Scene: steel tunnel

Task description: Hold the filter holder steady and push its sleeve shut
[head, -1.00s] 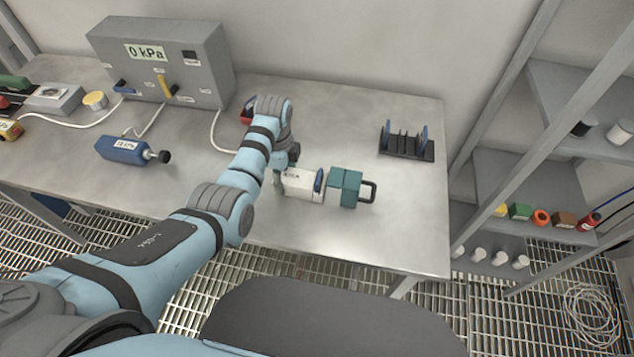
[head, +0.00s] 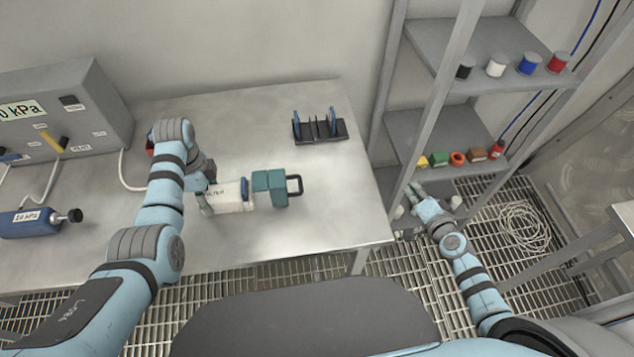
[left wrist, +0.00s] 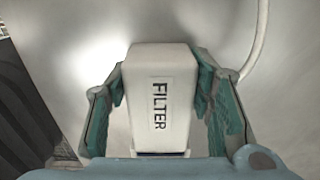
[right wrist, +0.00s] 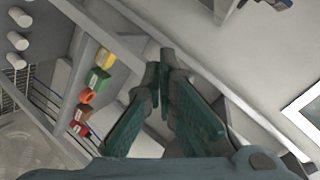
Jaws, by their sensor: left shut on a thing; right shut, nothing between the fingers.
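The filter holder is a white block (head: 234,196) marked FILTER, with a blue part (head: 246,189) on it and a teal sleeve (head: 270,188) with a dark loop handle (head: 295,185) at its right end. It lies on the steel table. My left gripper (head: 206,198) is shut on the white end; in the left wrist view its fingers sit on both sides of the white block (left wrist: 160,90). My right gripper (head: 411,190) is shut and empty, off the table's right side near the shelves. In the right wrist view its fingertips (right wrist: 165,68) meet.
A black rack (head: 319,128) with blue pieces stands at the table's back right. A grey gauge box (head: 70,110) and a blue cylinder (head: 32,222) are at left. A metal shelf (head: 440,135) with small coloured items stands right of the table. The table right of the holder is clear.

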